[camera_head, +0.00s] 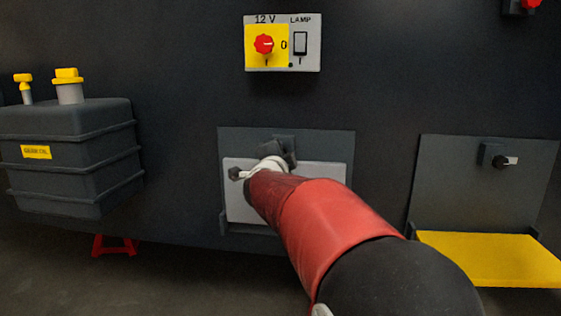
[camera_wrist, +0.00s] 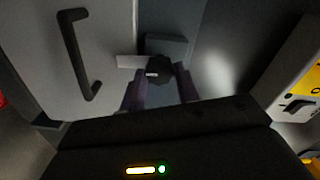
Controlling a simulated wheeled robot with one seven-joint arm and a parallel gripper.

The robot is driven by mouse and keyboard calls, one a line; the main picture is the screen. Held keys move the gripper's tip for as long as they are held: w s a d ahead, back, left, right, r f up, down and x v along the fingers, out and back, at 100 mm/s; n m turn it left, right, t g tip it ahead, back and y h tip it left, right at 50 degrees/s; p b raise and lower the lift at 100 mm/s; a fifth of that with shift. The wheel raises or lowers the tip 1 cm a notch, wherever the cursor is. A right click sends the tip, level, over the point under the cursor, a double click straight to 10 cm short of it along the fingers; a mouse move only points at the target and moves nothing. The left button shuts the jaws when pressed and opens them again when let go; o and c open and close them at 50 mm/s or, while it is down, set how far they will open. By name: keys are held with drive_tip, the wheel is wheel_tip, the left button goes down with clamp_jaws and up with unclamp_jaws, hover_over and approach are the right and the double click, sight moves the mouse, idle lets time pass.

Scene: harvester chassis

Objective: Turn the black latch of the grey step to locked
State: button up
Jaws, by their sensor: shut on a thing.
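The grey step (camera_head: 240,205) stands folded up against its dark backing plate (camera_head: 335,145), below the 12 V box. Its light panel (camera_wrist: 110,30) fills the left of the wrist view. The black latch (camera_wrist: 158,68) sits on the plate beside the panel's edge. Its pale tab (camera_wrist: 130,62) points left in the wrist view, reaching over the panel's edge. My gripper (camera_wrist: 159,80) is shut on the latch knob, one finger on each side. In the head view my gripper (camera_head: 276,153) and arm hide most of the latch and part of the panel.
A black bar handle (camera_wrist: 80,55) is on the grey panel. The 12 V box (camera_head: 310,60) with a red knob and lamp switch is above. A lowered yellow step (camera_head: 490,258) juts out at right, its latch (camera_head: 497,158) above. A dark tank (camera_head: 70,160) is at left.

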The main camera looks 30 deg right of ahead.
drive_tip(key=shift+f+m, duration=0.1)
drive_tip(key=shift+m, duration=0.5)
drive_tip(key=o, duration=1)
drive_tip(key=shift+c, duration=0.2)
drive_tip(key=v, duration=0.7)
drive_tip(key=shift+s+a, duration=0.25)
drive_tip(key=shift+s, duration=0.1)
